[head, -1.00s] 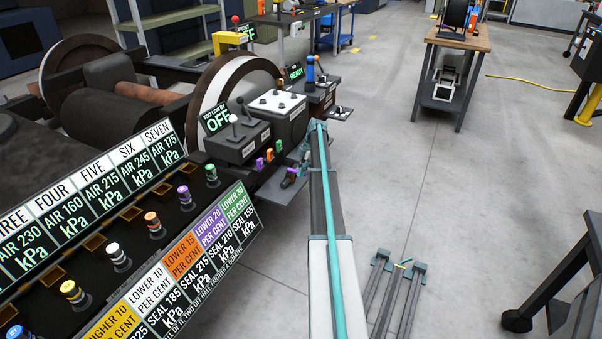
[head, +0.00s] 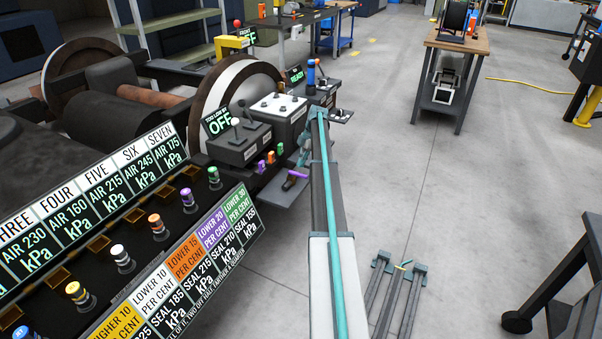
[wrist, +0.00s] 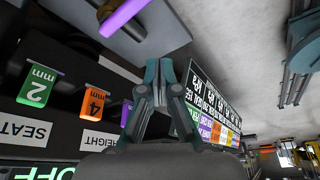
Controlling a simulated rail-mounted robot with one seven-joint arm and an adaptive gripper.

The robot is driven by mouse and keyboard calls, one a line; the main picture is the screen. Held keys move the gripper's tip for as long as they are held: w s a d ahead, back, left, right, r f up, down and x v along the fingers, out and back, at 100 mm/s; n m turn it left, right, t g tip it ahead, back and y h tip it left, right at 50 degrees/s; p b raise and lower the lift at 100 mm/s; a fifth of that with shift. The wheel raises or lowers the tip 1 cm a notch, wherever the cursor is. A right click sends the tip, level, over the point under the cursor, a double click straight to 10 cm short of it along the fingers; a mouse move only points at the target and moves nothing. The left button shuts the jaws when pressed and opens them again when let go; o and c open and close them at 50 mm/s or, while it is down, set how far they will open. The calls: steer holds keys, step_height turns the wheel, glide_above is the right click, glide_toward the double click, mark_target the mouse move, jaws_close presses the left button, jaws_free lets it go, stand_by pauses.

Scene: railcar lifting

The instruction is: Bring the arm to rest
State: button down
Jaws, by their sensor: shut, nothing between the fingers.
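My gripper (wrist: 160,82) shows in the wrist view with its two dark teal-tipped fingers together and nothing between them. In the head view my arm reaches from the bottom centre towards the control boxes, and its far end is small and partly hidden beside a row of small coloured pegs (head: 271,157). In the wrist view a purple bar (wrist: 124,16) lies beyond the fingertips, over a grey plate. The fingers appear apart from it.
A sloping board of kPa labels (head: 195,258) with coloured knobs fills the left. Control boxes (head: 240,146), one display reading OFF, stand by the large wheel (head: 236,90). A workbench (head: 458,38) is at the back right. Open floor lies right of my arm.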

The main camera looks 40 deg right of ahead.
steer(key=shift+w+d+r, duration=0.15)
steer(key=shift+d+r, duration=0.1)
steer(key=shift+r, duration=0.6)
steer(key=s+a+f+m+g+h, duration=0.1)
steer(key=s+a+f+m, duration=0.55)
steer(key=a+f, duration=0.4)
steer(key=s+a+f+m, duration=0.6)
steer(key=a+f+m, duration=0.25)
steer(key=a, duration=0.25)
steer(key=s+a+f+m+g, duration=0.1)
steer(key=s+a+f, duration=0.5)
steer(key=s+a, duration=0.3)
steer(key=s+a+f+m+g, duration=0.15)
steer(key=s+a+f, duration=0.45)
steer(key=a, duration=0.6)
steer(key=s+a+f+n+g+h, duration=0.1)
steer(key=s+a, duration=0.5)
steer(key=s, duration=0.4)
steer(key=s+a+f+n+g+h, duration=0.1)
steer(key=s+a+g, duration=0.1)
steer(key=s+a, duration=0.6)
steer(key=s+a+f+g+h, duration=0.1)
steer(key=s+a, duration=0.3)
steer(key=s, duration=0.9)
step_height(320, 180, up, 12)
steer(key=p, duration=1.2)
steer(key=shift+w+r, duration=0.25)
steer(key=shift+w, duration=0.1)
